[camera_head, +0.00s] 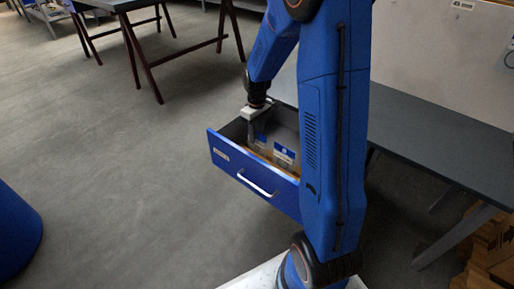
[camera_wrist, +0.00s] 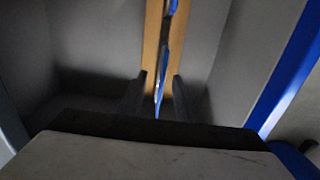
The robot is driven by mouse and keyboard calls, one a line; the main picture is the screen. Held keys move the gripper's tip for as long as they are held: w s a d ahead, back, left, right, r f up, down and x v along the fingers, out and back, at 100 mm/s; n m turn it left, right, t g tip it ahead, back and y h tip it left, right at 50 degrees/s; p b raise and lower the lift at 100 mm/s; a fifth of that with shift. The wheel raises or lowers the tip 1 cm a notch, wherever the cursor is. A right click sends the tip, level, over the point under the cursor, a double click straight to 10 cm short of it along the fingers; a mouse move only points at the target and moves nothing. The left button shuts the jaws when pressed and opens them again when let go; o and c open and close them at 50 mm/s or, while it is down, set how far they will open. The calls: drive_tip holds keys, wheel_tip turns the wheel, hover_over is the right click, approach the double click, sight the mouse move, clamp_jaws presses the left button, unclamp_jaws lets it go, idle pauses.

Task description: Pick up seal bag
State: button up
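Thin clear bags with blue-and-white labels stand in an open blue drawer (camera_head: 226,160); one seal bag (camera_head: 285,157) shows at the right and another label just left of it. My gripper (camera_head: 251,138) reaches down into the drawer beside the bags. In the wrist view my gripper (camera_wrist: 160,98) is open, with one dark finger on each side of a thin blue-edged bag (camera_wrist: 164,50) seen edge-on. Gaps show between the bag and both fingers. The fingertips are partly hidden in the head view.
The drawer walls (camera_wrist: 85,40) stand close around my gripper, and a tan strip (camera_wrist: 152,30) lies on the drawer floor. A grey workbench (camera_head: 430,140) is at the right. Another table (camera_head: 115,4) stands at the back left. The floor on the left is mostly clear.

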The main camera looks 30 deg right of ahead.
sight(257, 145)
drive_tip(key=shift+s+f, duration=0.2)
drive_tip(key=shift+f, duration=2.45)
drive_tip(key=shift+c, duration=0.3)
clamp_jaws()
